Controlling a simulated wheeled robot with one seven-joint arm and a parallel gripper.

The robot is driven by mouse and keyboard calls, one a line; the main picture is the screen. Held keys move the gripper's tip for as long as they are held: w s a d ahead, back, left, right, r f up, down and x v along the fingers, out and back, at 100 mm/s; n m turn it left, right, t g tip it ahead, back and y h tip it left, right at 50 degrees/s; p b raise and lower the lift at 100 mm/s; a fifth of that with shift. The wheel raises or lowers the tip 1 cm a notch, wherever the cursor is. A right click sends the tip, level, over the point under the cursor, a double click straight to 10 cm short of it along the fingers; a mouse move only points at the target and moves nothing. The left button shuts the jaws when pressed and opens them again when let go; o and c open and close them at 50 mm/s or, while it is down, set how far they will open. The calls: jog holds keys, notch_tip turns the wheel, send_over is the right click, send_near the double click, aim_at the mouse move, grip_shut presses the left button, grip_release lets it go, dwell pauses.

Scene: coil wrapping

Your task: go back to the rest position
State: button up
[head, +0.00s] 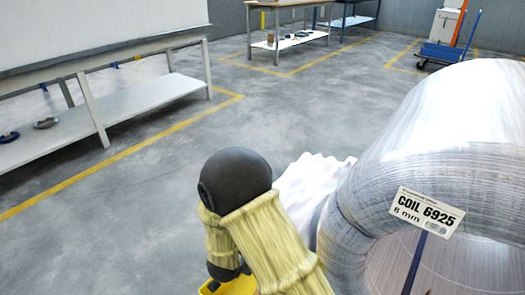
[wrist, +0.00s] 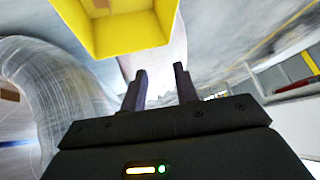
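My gripper (wrist: 160,78) shows in the wrist view with its two dark fingers apart. I see nothing between them. In the head view my arm, with a black joint and a pale yellow sleeve, is at the lower middle, and the gripper itself is hidden. A large coil (head: 455,110) wrapped in shiny clear film stands at the right, with a white label (head: 427,212) reading "COIL 6925, 8 mm". The coil also shows at the left of the wrist view (wrist: 55,75), apart from the fingers.
A yellow open container (wrist: 125,38) is beyond the fingers in the wrist view. Crumpled pale film (head: 308,188) is beside the coil. A long bench (head: 130,100) stands at the left, a worktable (head: 290,40) at the back, and a blue cart (head: 440,52) at back right. The middle floor is clear.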

jog(key=s+d+r+n+g+y+p, duration=0.1)
jog(key=d+r+p, duration=0.1)
jog(key=d+r, duration=0.4)
jog(key=s+d+r+n+g+y+p, duration=0.15)
jog(key=d+r, duration=0.25)
jog(key=r, duration=0.4)
jog(key=s+d+r+n+g+h+p, duration=0.1)
jog(key=s+d+r+n+g+p, duration=0.2)
jog(key=s+d+r, duration=0.75)
notch_tip(320, 180, up, 36)
jog(key=d+p, duration=0.1)
jog(key=p, duration=3.6)
jog(key=shift+d+f+t, duration=0.1)
jog(key=shift+t, duration=0.15)
